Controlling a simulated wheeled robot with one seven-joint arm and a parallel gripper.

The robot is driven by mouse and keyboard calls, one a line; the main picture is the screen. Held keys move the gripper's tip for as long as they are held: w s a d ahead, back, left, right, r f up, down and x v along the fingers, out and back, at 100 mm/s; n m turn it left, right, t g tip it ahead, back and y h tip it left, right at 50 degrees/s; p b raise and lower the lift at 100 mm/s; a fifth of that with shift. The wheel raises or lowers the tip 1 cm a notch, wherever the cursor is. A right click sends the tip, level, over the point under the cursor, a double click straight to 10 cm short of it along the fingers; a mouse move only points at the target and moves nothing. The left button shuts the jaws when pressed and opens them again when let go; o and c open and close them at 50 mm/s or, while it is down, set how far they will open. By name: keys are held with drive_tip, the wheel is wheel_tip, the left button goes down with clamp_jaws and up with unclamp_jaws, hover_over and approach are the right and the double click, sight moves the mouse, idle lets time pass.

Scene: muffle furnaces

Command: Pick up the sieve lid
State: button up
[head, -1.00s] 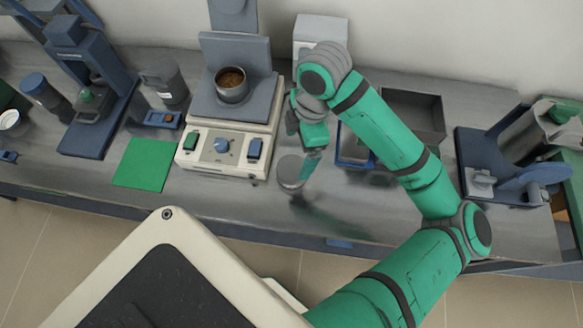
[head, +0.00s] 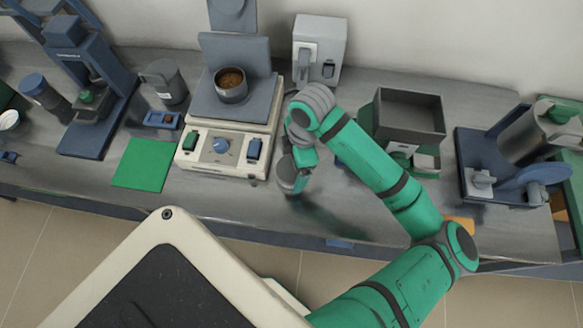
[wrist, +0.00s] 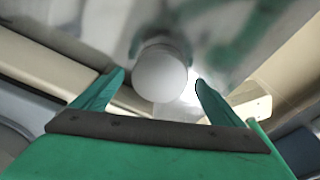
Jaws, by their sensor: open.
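The sieve lid (head: 287,183) appears to be the round grey piece on the metal bench, in front of the white device with the pan; my gripper partly hides it in the head view. In the wrist view the pale round lid (wrist: 160,72) shows between my two green fingers. My gripper (head: 297,178) is over the lid, pointing down, with its fingers spread on either side of it. I cannot tell whether the fingers touch it. Nothing is held.
The white device (head: 222,158) with a steel pan (head: 231,85) of brown material stands left of my gripper. A green mat (head: 145,163) lies farther left. A dark open box (head: 410,113) and a blue machine (head: 505,180) stand to the right. The bench front is clear.

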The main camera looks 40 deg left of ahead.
drive_tip(key=c, duration=1.2)
drive_tip(key=shift+r, duration=0.15)
